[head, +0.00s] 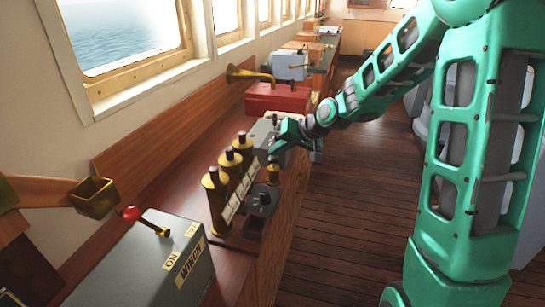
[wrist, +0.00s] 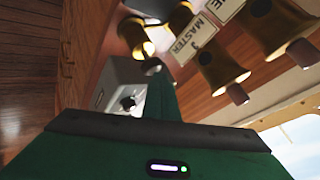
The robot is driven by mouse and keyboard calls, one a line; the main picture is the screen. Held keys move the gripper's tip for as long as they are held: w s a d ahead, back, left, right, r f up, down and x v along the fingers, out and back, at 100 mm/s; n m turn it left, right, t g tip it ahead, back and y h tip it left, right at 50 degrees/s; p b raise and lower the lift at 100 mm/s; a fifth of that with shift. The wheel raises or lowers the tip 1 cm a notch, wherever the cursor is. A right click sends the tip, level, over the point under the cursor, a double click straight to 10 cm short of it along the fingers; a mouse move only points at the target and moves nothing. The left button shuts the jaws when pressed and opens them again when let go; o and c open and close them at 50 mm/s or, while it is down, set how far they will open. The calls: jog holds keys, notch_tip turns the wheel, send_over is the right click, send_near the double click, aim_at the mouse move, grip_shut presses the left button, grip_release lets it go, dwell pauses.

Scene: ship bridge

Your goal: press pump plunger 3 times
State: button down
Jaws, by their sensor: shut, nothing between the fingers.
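A small brass cylinder with a dark knob (head: 273,174) stands on the aisle side of the console. It looks like the pump with its plunger, but I cannot be sure. In the wrist view it appears as a brass cup (wrist: 132,35) with a dark round end pointing towards the camera. My gripper (head: 277,151) is shut and empty, a little above and behind this brass piece in the head view. In the wrist view its green shut fingers (wrist: 160,92) point towards the brass piece. I cannot tell whether they touch it.
Several tall brass tubes with dark tops (head: 216,190) stand in a row beside a label strip (head: 240,190). A dark box (head: 260,212) is in front. A grey box with a black knob (wrist: 112,82) is close to my fingers. A grey lever box (head: 165,262) stands nearer.

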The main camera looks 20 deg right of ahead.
aim_at(277, 158)
jog(key=shift+f, duration=1.05)
dwell(0.9)
jog(key=shift+r, duration=2)
jog(key=shift+r, duration=2.55)
